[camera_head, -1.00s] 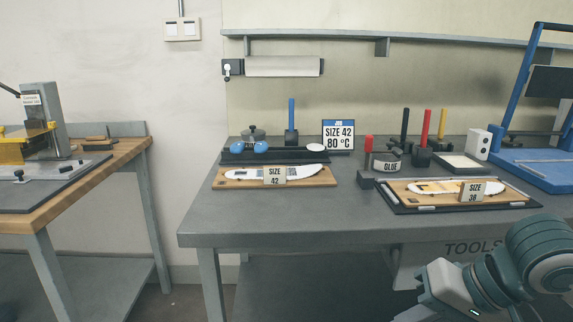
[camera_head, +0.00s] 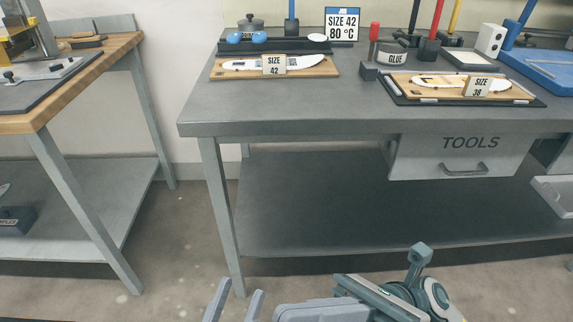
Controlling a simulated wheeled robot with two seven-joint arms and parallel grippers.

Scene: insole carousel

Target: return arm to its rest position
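My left gripper (camera_head: 240,288) shows at the bottom edge. Its two grey fingers stand apart with floor visible between them, and nothing is between them. Grey and teal arm links of mine lie to the right of it at the bottom centre. I cannot make out the fingertips of my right gripper among these parts. Both are low in front of the workbench (camera_head: 300,120), apart from everything on its top.
On the bench lie a size 42 board (camera_head: 230,71) and a size 38 board on a dark tray (camera_head: 400,99). Below are a TOOLS drawer (camera_head: 420,160) and a lower shelf (camera_head: 330,215). A wooden-topped table (camera_head: 100,70) stands left. The floor between them is clear.

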